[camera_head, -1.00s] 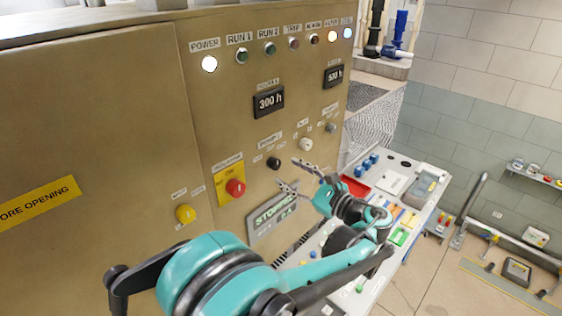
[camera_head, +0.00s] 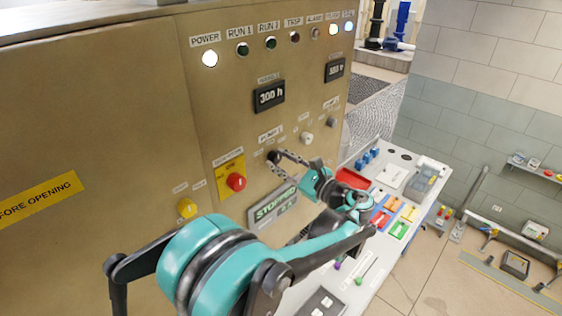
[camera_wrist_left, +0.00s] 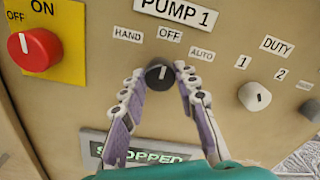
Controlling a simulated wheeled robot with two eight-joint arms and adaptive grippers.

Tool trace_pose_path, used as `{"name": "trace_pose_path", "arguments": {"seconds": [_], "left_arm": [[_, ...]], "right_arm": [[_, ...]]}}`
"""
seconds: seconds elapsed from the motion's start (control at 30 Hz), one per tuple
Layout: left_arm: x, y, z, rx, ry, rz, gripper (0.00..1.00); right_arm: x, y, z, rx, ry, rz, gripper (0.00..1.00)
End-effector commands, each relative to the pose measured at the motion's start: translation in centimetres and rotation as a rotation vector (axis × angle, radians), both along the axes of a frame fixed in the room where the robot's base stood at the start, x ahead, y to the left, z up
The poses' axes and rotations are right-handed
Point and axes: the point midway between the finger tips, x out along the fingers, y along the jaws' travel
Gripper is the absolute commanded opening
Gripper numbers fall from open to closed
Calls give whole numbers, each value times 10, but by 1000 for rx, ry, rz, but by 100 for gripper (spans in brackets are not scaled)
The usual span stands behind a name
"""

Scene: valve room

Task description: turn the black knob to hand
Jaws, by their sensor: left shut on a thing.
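The black knob (camera_wrist_left: 159,76) sits on the cabinet panel below the PUMP 1 label (camera_wrist_left: 176,14), with HAND at left, OFF at top and AUTO at right. Its pale mark points up, roughly toward OFF. My left gripper (camera_wrist_left: 160,71) has a finger on each side of the knob and is shut on it. In the head view my left gripper (camera_head: 278,157) reaches the panel from the right, and its fingers partly hide the knob (camera_head: 272,156). My right gripper is not in view.
A red knob (camera_wrist_left: 34,50) on a yellow plate is left of the black knob. A white DUTY knob (camera_wrist_left: 254,96) is to its right. The STOPPED display (camera_head: 272,205) is just below. A bench (camera_head: 345,290) with tools stands right of the cabinet.

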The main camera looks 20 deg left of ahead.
Motion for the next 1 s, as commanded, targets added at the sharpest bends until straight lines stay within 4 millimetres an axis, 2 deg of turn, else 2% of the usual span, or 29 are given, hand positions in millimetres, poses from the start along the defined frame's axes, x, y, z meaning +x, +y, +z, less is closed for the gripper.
{"name": "trace_pose_path", "arguments": {"seconds": [0.37, 1.0], "left_arm": [[0, 0, -1, -42, -122, 0, 1], [0, 0, -2, -209, -602, 0, 1]], "right_arm": [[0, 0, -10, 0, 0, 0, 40], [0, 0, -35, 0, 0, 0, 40]]}}
